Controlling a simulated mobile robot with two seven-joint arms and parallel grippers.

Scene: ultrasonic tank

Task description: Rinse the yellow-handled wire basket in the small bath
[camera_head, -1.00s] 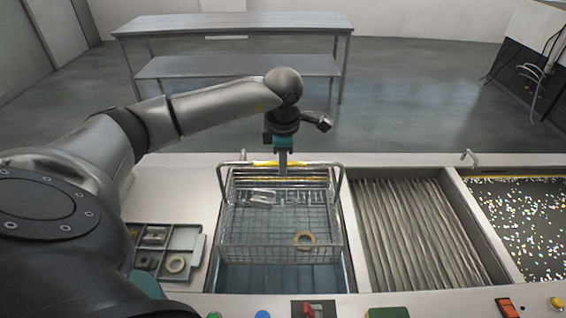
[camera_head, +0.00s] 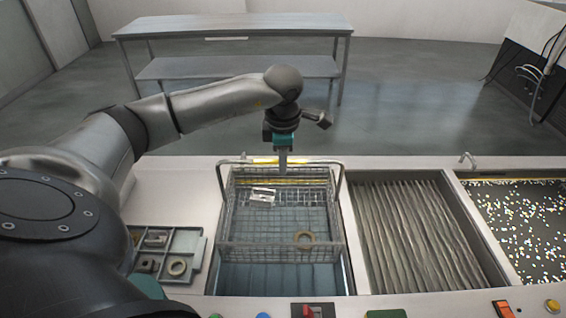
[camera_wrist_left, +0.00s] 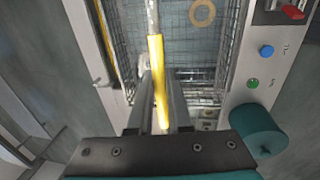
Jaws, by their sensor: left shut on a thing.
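The wire basket (camera_head: 283,225) hangs in or just over the small bath (camera_head: 280,278) at the left of the bench. Its yellow handle (camera_wrist_left: 159,80) lies between the fingers of my left gripper (camera_wrist_left: 160,118), which is shut on it. In the head view my left gripper (camera_head: 283,165) comes down at the basket's far side. Inside the basket are a ring (camera_head: 304,239) and a small metal part (camera_head: 262,195). I cannot tell how deep the basket sits in the water. My right gripper is not in view.
A divided tray (camera_head: 190,240) with small parts stands left of the bath. To the right are a bath with a rippled surface (camera_head: 420,235) and a speckled dark one (camera_head: 525,225). Buttons and a red switch (camera_head: 312,311) line the front edge. A metal table (camera_head: 235,25) stands behind.

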